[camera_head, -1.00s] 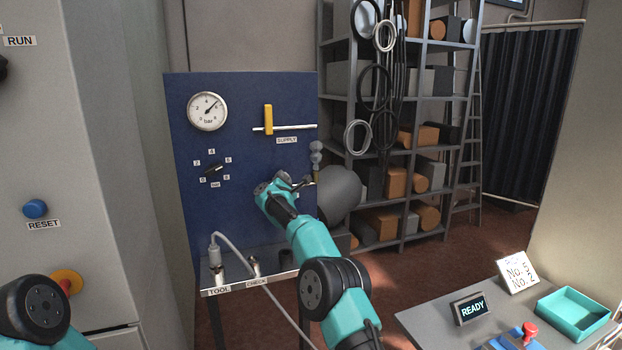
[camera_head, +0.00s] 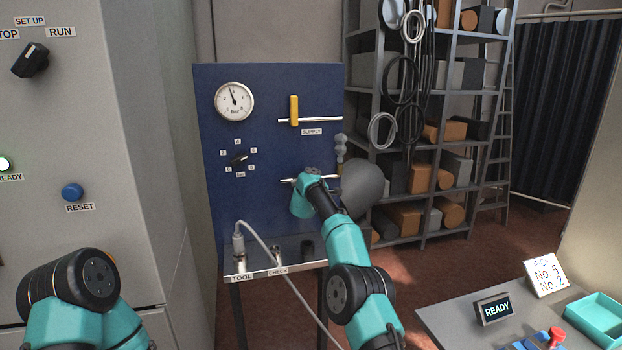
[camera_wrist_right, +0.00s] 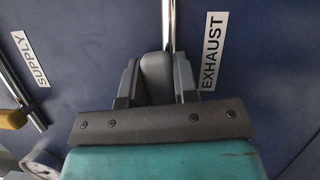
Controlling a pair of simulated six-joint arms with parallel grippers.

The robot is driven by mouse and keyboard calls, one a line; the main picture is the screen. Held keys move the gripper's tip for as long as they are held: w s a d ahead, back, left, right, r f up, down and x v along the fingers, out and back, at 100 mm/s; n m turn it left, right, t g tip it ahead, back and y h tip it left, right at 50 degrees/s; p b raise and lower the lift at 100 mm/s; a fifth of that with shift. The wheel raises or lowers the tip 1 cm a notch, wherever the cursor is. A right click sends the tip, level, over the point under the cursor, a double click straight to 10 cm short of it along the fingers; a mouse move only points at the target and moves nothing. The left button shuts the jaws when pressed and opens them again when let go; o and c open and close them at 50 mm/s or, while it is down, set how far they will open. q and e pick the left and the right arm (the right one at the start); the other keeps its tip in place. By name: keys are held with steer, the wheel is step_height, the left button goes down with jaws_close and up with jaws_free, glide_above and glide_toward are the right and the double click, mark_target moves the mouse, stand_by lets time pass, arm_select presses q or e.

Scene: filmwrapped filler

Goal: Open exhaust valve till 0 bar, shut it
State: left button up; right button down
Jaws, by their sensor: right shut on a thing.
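The exhaust valve handle (camera_wrist_right: 157,82) is a dark grey grip on a thin metal pipe, by the EXHAUST label (camera_wrist_right: 214,50). My right gripper (camera_wrist_right: 156,66) is shut on this handle in the wrist view. In the head view my right arm (camera_head: 318,190) reaches the lower pipe on the blue panel; its fingers and the handle are largely hidden. The round pressure gauge (camera_head: 234,101) has its needle pointing up, slightly left; its numbers are too small to read surely. My left arm shows at lower left, its gripper out of frame.
The yellow supply handle (camera_head: 294,110) stands crosswise on the upper pipe. A black selector knob (camera_head: 239,158) sits below the gauge. A grey rounded body (camera_head: 363,188) is right of my gripper. A cable (camera_head: 279,245) hangs from the TOOL shelf, near my arm.

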stand_by(0.5)
steer(key=c, duration=0.9)
jaws_free()
steer(key=shift+f, duration=0.1)
